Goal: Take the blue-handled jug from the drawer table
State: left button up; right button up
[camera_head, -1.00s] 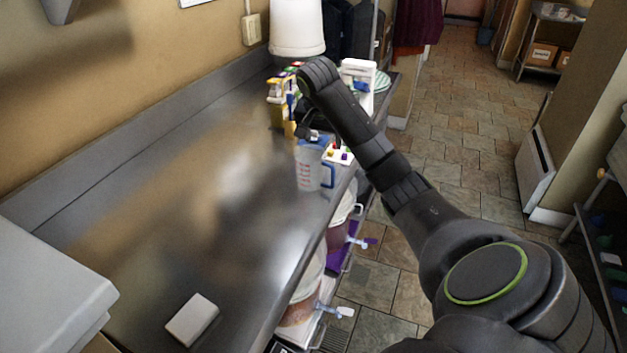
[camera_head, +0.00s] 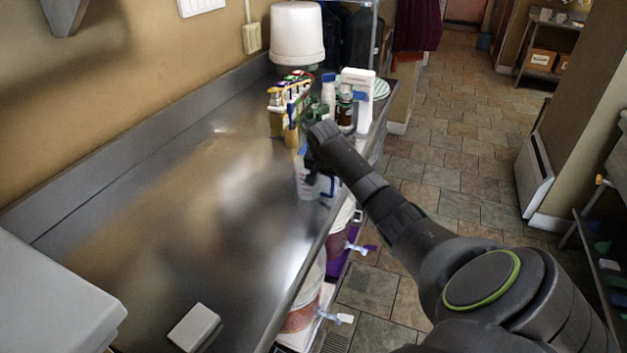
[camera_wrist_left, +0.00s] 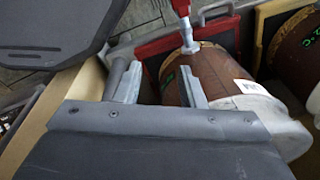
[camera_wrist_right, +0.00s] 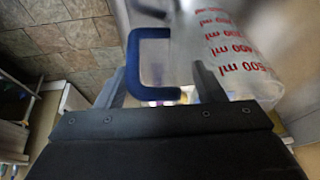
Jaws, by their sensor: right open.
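The clear jug (camera_head: 302,178) with red markings stands near the front edge of the metal table, partly hidden by my right arm and gripper (camera_head: 319,187). In the right wrist view the jug's blue handle (camera_wrist_right: 154,65) lies between the open fingers of my right gripper (camera_wrist_right: 160,85). The clear jug wall (camera_wrist_right: 225,45) with red ml marks is just beyond the right-hand finger. I cannot tell whether a finger touches the handle. My left gripper (camera_wrist_left: 163,88) is open and empty in the left wrist view, above brownish buckets (camera_wrist_left: 205,75).
The metal table (camera_head: 180,220) is mostly clear, with a small white block (camera_head: 193,327) at the front. Behind the jug are yellow-and-white packs (camera_head: 284,105), a white bottle (camera_head: 328,95) and a white container (camera_head: 356,95). Buckets with taps (camera_head: 303,310) stand below the edge.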

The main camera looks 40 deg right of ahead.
jog(key=shift+f, duration=0.1)
grip_shut()
dwell(0.4)
